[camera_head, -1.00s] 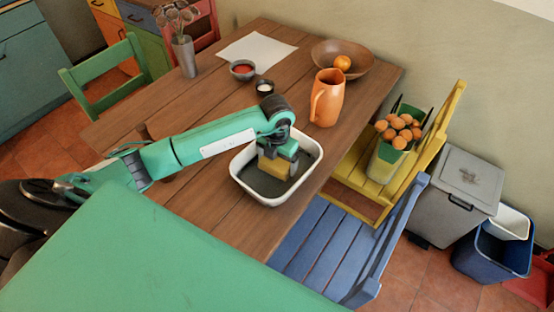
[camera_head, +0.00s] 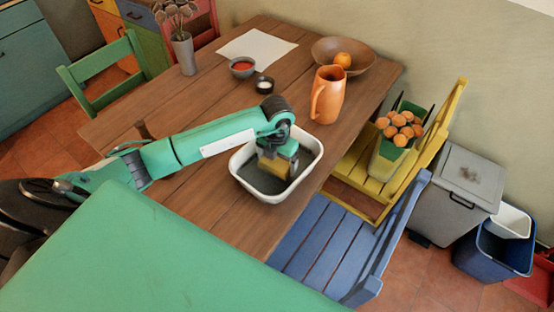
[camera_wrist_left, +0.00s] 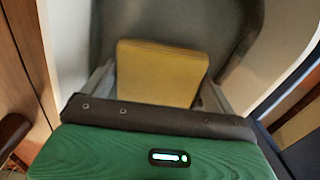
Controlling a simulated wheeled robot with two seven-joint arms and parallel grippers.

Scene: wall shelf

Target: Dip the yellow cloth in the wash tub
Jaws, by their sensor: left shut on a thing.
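The yellow cloth (camera_wrist_left: 162,72) is a folded block between the fingers of my left gripper (camera_head: 275,169), which is shut on it. In the head view only part of the cloth (camera_head: 269,169) shows below the gripper. The wash tub (camera_head: 242,180) is a white rectangular basin with a dark grey inside, on the wooden table. The gripper points down into the tub, and the cloth is inside its rim. The tub wall (camera_wrist_left: 67,30) also shows in the left wrist view. I cannot tell whether the cloth touches the bottom. My right gripper is not in view.
An orange jug (camera_head: 328,95) stands just behind the tub. A small dark cup (camera_head: 265,86), a bowl with red contents (camera_head: 242,67) and a brown fruit bowl (camera_head: 343,57) stand farther back. Blue (camera_head: 322,240) and yellow (camera_head: 405,175) chairs stand at the table's right side.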

